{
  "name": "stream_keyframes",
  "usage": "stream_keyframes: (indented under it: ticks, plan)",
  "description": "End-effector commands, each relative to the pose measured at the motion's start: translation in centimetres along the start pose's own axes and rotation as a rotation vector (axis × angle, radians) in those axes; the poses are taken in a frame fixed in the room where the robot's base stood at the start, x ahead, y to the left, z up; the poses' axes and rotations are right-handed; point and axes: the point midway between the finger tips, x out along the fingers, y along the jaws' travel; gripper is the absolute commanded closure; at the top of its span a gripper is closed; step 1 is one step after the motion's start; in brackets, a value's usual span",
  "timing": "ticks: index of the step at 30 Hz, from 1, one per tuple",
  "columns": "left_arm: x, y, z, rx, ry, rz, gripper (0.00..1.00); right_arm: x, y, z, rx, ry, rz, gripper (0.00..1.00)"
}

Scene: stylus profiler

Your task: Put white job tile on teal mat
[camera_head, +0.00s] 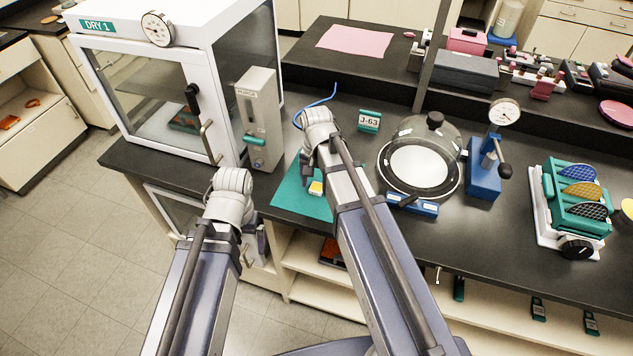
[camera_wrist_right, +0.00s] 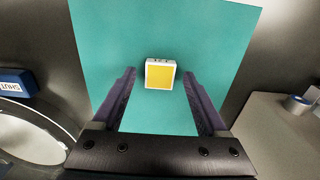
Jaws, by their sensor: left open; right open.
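The job tile is a small white block with a yellow top face (camera_wrist_right: 160,76), lying on the teal mat (camera_wrist_right: 105,35). In the head view the tile (camera_head: 316,188) shows beside my right arm on the mat (camera_head: 290,198). My right gripper (camera_wrist_right: 159,72) is open over the mat, with the tile in the gap between its fingertips in the picture. It does not grip the tile; its height above it is unclear. In the head view the right fingers are hidden behind the arm. My left gripper (camera_head: 258,243) is partly hidden behind its wrist, low beside the bench front.
A glass bell jar (camera_head: 425,150) stands right of the mat, with a J-63 sign (camera_head: 369,121) behind. The grey PURGE box (camera_head: 258,118) and white DRY 1 cabinet (camera_head: 150,95) stand to the left. A blue gauge stand (camera_head: 485,175) and teal wafer rack (camera_head: 575,208) are further right.

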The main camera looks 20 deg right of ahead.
Motion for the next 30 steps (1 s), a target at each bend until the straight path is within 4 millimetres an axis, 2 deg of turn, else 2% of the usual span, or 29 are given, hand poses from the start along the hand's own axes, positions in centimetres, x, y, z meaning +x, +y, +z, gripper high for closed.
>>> stream_keyframes:
  ticks: [8,14,30]
  plan:
    - [-0.2,0.0,0.0,0.000,0.000,0.000,0.00,-0.2,0.0,0.0,0.000,0.000,0.000,0.24]
    - [-1.6,-0.1,0.1,0.000,0.000,0.000,0.00,-1.6,0.0,0.0,0.000,0.000,0.000,0.24]
    - [-9.5,-0.9,0.6,0.002,0.000,0.000,0.00,-9.6,0.0,0.0,0.000,0.000,0.000,0.24]
